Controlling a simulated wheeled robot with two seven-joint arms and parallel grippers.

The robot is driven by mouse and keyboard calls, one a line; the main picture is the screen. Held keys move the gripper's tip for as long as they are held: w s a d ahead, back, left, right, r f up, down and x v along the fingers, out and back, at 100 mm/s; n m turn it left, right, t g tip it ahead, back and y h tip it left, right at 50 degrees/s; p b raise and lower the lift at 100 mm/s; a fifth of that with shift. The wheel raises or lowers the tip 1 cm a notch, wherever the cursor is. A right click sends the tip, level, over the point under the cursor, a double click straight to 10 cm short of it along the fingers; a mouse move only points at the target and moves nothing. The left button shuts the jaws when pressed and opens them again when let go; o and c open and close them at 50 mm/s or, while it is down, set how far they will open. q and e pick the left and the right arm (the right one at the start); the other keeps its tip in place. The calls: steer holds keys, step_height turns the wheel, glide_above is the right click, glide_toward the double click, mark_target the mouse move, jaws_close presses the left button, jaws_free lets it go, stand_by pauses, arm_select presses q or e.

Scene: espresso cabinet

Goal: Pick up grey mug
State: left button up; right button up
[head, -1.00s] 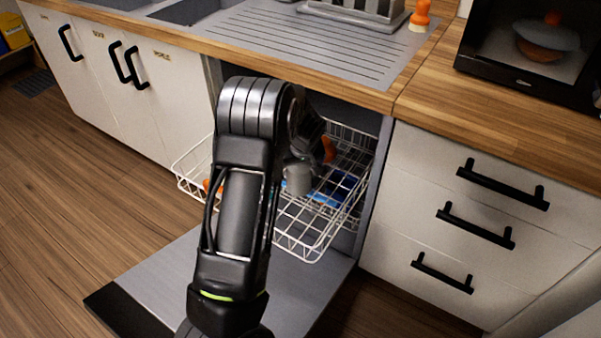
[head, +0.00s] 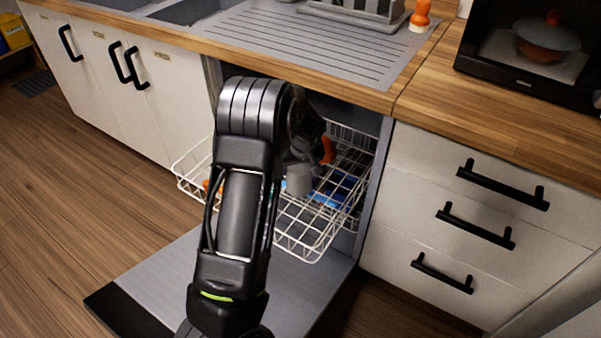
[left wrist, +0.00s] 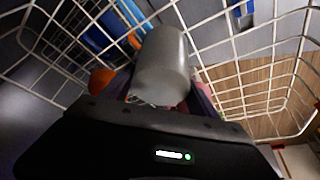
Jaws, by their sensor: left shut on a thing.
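The grey mug (head: 299,180) is over the white wire rack of the open dishwasher in the head view. In the left wrist view the mug (left wrist: 161,66) is between the fingers of my left gripper (left wrist: 160,98), which is shut on it. My left arm hides most of that gripper in the head view. The wire rack (head: 312,244) surrounds the mug and gripper in the wrist view. I cannot tell whether the mug touches the rack. My right gripper is in neither view.
Blue and orange items (left wrist: 97,38) lie in the rack close to the mug. The dishwasher door (head: 150,262) is folded down in front. The wooden countertop (head: 440,85) runs above, with a microwave (head: 530,50) at right. Drawers with black handles (head: 475,240) stand right of the dishwasher.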

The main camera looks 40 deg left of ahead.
arm_select(q)
steer(key=c, duration=0.6)
steer(key=shift+c, duration=0.2)
step_height(320, 180, up, 10)
steer(key=shift+r+p, duration=0.1)
steer(key=shift+p, duration=0.45)
